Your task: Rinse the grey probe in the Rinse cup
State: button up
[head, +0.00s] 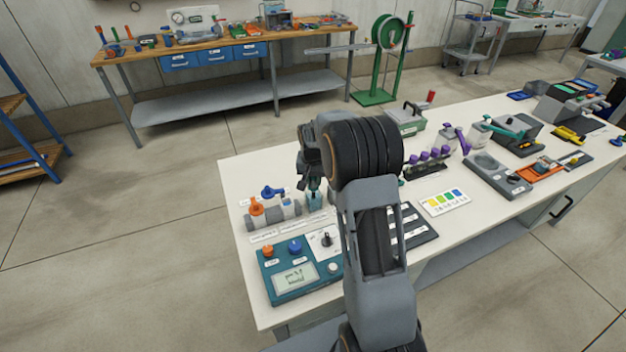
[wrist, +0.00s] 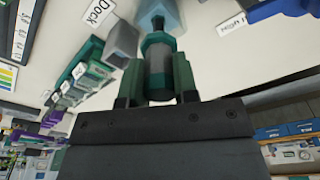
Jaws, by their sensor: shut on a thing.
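My gripper (wrist: 158,85) is shut on the grey probe (wrist: 160,64), which has a dark green collar, in the wrist view. The probe's narrow tip points toward a pale blue, see-through cup (wrist: 172,17) at the top edge. The tip overlaps this cup, but I cannot tell how deep it sits inside. The cup also shows in the head view (head: 315,201), just below my gripper (head: 313,183). My arm hides part of this area, and I cannot read a label that names the cup.
A grey block (wrist: 122,40) stands beside a "Dock" label (wrist: 98,13). In the head view, orange-topped (head: 257,207) and blue-topped (head: 288,205) pieces sit left of the cup. A teal meter (head: 292,272) lies in front. The bench's left edge is close.

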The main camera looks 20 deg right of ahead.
jog(key=shift+r+p, duration=2.05)
jog(key=shift+r, duration=1.35)
